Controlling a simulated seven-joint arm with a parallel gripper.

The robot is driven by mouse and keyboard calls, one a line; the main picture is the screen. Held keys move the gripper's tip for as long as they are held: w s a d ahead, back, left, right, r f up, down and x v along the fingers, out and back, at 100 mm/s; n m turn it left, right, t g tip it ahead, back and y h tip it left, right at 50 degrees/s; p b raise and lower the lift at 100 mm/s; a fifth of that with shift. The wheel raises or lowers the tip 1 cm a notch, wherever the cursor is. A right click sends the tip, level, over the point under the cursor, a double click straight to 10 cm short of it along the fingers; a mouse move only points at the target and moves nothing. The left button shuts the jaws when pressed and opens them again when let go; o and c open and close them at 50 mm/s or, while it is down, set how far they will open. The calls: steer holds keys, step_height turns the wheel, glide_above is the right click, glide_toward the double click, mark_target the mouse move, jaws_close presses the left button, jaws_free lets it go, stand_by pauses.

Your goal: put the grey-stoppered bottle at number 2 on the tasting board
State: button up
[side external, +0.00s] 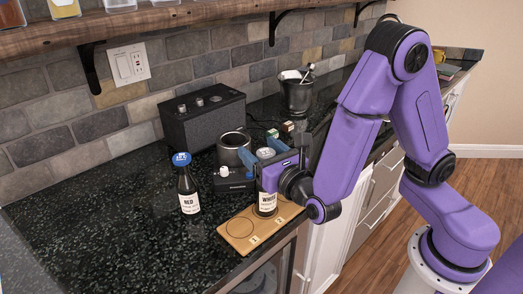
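The tan tasting board (240,241) lies near the counter's front edge, with circles and the numbers 1 and 2 visible. A dark bottle with a white label reading WHITE (267,200) is upright over the circle by number 2. My gripper hides its upper part; something grey shows between the fingers. Whether its base rests on the board is hard to tell. My gripper (264,154) reaches in from the right, with blue fingers either side of the bottle's top. Whether they press on it is unclear. A blue-capped bottle labelled RED (188,190) stands left of the board.
A dark metal cup (232,149) and a small black box with a white knob (232,181) stand close behind the board. A black speaker (203,117) is against the wall. A metal bucket (296,95) stands farther back. The counter at left front is clear.

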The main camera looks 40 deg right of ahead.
steer(key=shift+r, duration=0.1)
steer(key=shift+s+a, duration=0.1)
steer(key=shift+s, duration=0.15)
steer(key=s+a, duration=0.2)
steer(key=s, duration=0.9)
steer(key=s+d+f+m+g+h, duration=0.2)
steer(key=d+m+g, duration=0.4)
steer(key=d, duration=0.1)
steer(key=s+d+f+m+g+h, duration=0.1)
steer(key=s+d+m+g+h, duration=0.15)
steer(key=d+m+g, duration=0.3)
steer(key=s+a+m+g+y, duration=0.2)
steer(key=s+m+g+y, duration=0.4)
steer(key=s+m+y, duration=0.2)
steer(key=shift+r+m, duration=0.25)
steer(key=shift+m, duration=0.6)
